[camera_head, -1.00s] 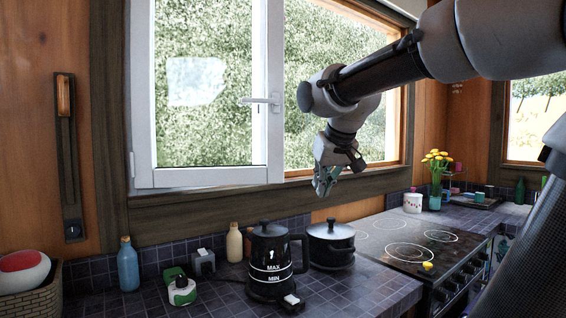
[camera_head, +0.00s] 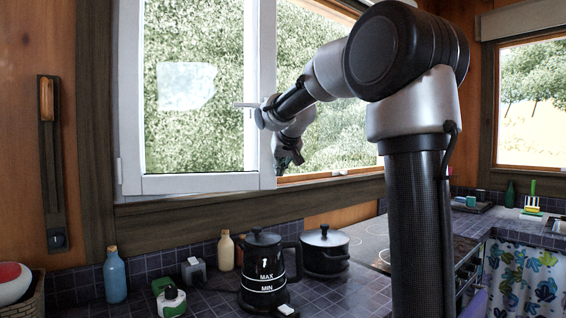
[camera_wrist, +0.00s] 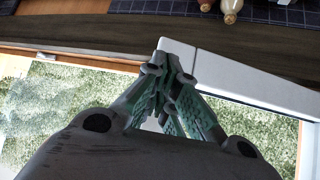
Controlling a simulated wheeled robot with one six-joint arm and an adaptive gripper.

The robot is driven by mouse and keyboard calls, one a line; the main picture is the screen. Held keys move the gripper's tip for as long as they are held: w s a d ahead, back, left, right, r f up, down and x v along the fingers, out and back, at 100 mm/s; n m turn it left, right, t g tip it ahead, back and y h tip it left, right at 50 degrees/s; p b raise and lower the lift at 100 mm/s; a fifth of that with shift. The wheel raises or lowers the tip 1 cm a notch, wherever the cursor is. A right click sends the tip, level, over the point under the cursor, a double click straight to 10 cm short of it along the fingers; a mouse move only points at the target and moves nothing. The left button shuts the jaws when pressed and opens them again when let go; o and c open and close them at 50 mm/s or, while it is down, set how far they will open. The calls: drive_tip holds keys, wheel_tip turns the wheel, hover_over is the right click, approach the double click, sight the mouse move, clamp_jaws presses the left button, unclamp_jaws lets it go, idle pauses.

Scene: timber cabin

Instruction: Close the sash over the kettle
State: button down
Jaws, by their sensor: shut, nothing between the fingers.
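The white-framed sash (camera_head: 258,160) stands ajar above the counter, hinged at its left, with free room between its right edge and the window frame. Its handle (camera_head: 245,104) is on the right stile, partly behind my arm. The black kettle (camera_head: 262,268) stands upright on the counter below. My gripper (camera_head: 291,158) is shut and empty, just right of the sash's free edge. In the wrist view, my fingers (camera_wrist: 172,62) overlap the lower corner of the sash frame (camera_wrist: 240,75); I cannot tell whether they touch.
A black pot (camera_head: 325,252) stands right of the kettle. The hob (camera_head: 372,240) lies right of the pot. The wooden sill (camera_head: 200,213) runs under the sash.

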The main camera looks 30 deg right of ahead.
drive_tip(key=shift+w+d, duration=0.2)
drive_tip(key=shift+w, duration=0.7)
